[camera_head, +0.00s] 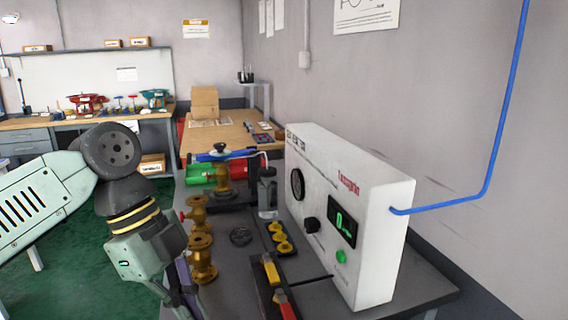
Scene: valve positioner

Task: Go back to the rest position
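My arm comes in from the left and bends down in front of the grey workbench (420,278). My gripper (184,304) hangs at the bench's left edge, pointing down, beside the brass valve bodies. Its fingertips run close to the lower picture edge, so its opening and anything between the fingers cannot be made out. Brass flanged valve bodies (201,258) stand just right of it. A white test box (375,235) with a gauge, a green-lit display and a green button stands on the right of the bench.
A black tray (262,285) with red- and yellow-handled tools lies at the front. Yellow caps (281,240), red and green cylinders (212,172) and a clear bottle (267,193) stand behind. A blue hose (480,194) joins the box. Green floor (95,268) is open at left.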

